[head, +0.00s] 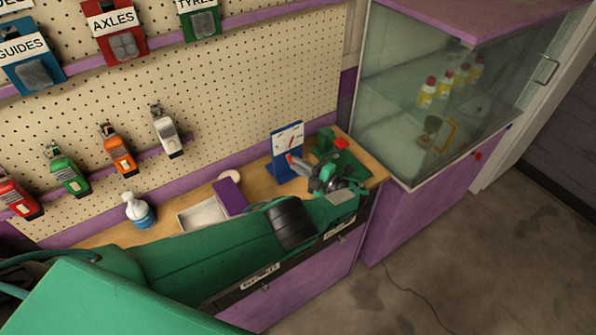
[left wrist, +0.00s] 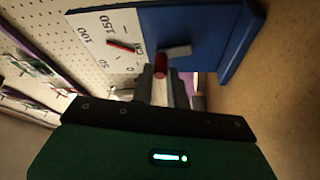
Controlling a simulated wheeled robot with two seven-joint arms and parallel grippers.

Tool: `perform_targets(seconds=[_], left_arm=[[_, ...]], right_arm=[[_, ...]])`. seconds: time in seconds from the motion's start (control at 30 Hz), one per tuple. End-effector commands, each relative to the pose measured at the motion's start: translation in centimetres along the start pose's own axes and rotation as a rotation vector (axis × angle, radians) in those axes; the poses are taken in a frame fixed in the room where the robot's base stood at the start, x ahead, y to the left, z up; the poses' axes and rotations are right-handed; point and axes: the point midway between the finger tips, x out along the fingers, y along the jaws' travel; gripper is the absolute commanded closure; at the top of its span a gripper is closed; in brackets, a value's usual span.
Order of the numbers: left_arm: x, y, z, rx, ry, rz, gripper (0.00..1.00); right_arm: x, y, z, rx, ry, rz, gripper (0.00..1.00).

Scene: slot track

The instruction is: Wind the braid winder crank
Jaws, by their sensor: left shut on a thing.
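A blue upright stand with a white dial gauge (head: 289,140) stands on the wooden bench; its dial also shows large in the left wrist view (left wrist: 105,42), with a red needle. A green device with a red block (head: 341,143) stands just right of it. My left gripper (head: 297,162) is in front of the stand, shut on a small red crank knob (left wrist: 160,66). A short grey bar (left wrist: 179,51) shows beside the knob against the stand. How the knob joins the bar is hidden. The winder's lower part is behind my gripper. My right gripper is not in view.
A glass cabinet (head: 392,95) with several yellow bottles stands to the right. A pegboard (head: 250,95) with hanging packs rises behind.

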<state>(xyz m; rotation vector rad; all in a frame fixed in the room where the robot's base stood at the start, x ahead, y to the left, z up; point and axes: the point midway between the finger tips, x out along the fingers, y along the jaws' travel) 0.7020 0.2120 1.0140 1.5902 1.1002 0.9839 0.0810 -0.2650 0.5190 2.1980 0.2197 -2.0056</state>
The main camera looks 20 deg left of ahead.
Motion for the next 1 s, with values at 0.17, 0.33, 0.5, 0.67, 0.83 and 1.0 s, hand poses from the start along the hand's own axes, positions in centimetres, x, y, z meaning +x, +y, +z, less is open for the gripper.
perform_targets(seconds=[0.17, 0.33, 0.5, 0.67, 0.83, 1.0], left_arm=[[-0.1, -0.1, 0.4, 0.093, -0.001, 0.041, 1.0], [-0.2, 0.0, 0.6, 0.153, -0.001, 0.066, 1.0], [-0.2, 0.1, 0.6, 0.182, -0.001, 0.077, 1.0], [-0.2, 0.1, 0.6, 0.191, -0.001, 0.08, 1.0], [-0.2, 0.1, 0.6, 0.191, -0.001, 0.08, 1.0], [-0.3, 0.1, 0.6, 0.19, -0.002, 0.08, 0.74]], right_arm=[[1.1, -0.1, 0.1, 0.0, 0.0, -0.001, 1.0], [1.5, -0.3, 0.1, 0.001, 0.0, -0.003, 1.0], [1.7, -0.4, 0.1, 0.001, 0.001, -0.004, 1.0], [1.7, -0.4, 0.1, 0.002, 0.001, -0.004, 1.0], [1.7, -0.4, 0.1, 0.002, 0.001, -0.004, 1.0], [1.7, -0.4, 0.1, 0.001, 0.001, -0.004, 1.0]])
